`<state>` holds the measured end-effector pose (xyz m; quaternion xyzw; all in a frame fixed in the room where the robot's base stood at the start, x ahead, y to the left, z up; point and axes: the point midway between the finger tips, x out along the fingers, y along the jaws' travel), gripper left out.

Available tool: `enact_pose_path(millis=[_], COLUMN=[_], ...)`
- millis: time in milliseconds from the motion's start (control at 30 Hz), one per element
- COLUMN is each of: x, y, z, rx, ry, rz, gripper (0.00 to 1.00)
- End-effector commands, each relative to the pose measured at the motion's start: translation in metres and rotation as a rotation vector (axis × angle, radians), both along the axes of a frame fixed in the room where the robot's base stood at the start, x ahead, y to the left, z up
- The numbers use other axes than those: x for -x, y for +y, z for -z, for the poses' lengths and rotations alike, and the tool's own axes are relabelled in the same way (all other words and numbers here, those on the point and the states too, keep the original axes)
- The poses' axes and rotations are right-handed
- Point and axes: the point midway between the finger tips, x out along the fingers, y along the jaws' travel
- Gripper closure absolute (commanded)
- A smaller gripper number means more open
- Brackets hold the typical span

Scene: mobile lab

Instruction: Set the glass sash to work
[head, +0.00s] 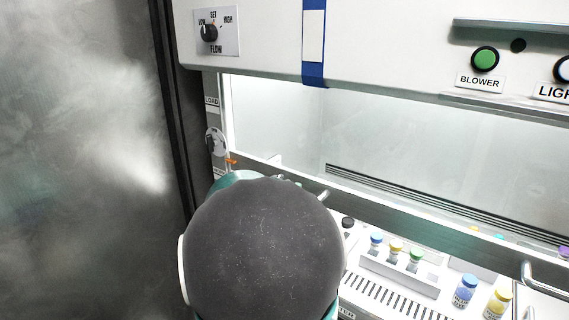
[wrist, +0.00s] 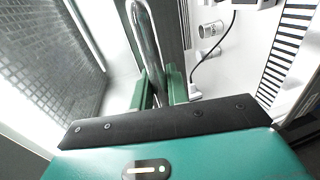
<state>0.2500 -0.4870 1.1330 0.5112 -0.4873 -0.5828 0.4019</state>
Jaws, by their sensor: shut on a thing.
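The glass sash (head: 290,120) of the cabinet spans the head view, with a grey bottom rail (head: 430,222) above the work surface. A metal bar handle (head: 545,281) is on the rail at the right. In the wrist view, the green fingers of my gripper (wrist: 160,90) are shut on a chrome bar handle (wrist: 143,35) of the sash. My arm hides most of this grip in the head view. A side strip carries a LOAD label (head: 211,101); an orange marker (head: 231,161) shows lower down.
Capped vials in a rack (head: 400,272), a blue vial (head: 464,291) and a yellow vial (head: 498,302) stand on the deck below the rail. The panel above has a FLOW knob (head: 209,33) and green BLOWER button (head: 485,59). A dark wall stands left.

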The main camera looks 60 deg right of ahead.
Motion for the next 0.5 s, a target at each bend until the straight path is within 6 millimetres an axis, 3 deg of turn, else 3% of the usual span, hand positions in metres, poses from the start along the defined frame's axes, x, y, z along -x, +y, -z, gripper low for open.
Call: enact_pose_path(millis=[33, 200, 500], x=[0.0, 0.0, 0.0], y=[0.001, 0.001, 0.0], z=[0.018, 0.05, 0.069], rx=[-0.009, -0.007, -0.002], ry=[0.008, 0.006, 0.001], rz=[-0.001, -0.001, -0.001], gripper=[1.0, 1.0, 1.0])
